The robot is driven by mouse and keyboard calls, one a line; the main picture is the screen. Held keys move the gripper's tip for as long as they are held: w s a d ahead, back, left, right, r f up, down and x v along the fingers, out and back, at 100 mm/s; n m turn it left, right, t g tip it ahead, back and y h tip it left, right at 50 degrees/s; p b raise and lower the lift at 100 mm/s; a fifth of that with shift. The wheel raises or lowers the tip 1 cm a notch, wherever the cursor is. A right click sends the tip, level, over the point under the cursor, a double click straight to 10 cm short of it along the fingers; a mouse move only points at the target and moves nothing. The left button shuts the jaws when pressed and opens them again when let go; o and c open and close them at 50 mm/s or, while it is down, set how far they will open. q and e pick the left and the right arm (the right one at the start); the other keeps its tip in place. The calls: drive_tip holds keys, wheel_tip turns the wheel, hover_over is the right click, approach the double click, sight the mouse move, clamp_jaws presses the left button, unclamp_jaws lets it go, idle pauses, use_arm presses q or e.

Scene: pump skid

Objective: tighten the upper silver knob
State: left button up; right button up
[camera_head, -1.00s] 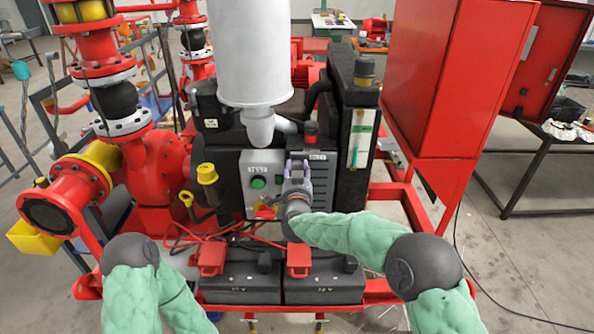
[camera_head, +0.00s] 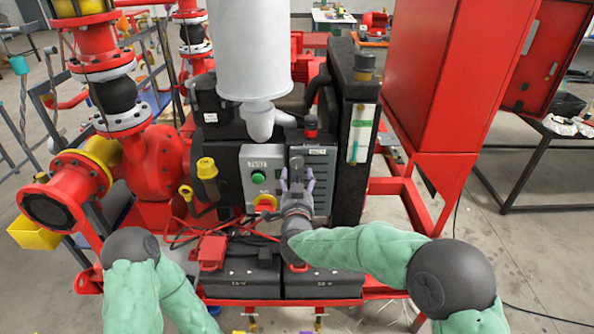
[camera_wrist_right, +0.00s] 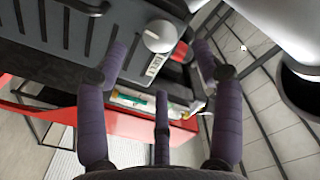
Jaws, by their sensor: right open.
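In the right wrist view a round silver knob (camera_wrist_right: 160,36) sits on the dark panel beside a small white label. My right gripper (camera_wrist_right: 160,62) is open, with its purple-grey fingers spread and nothing between them. The knob lies beyond the fingertips, apart from them. In the head view my right gripper (camera_head: 297,178) is in front of the dark louvered panel (camera_head: 322,172), fingers pointing up.
A grey control box (camera_head: 262,163) with a green button stands left of the gripper. A yellow-capped filler (camera_head: 207,170) is further left. A white cylinder (camera_head: 253,50) hangs above. Two black batteries (camera_head: 323,284) lie below. A red cabinet (camera_head: 425,80) stands at right.

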drive_tip(key=shift+s, duration=2.25)
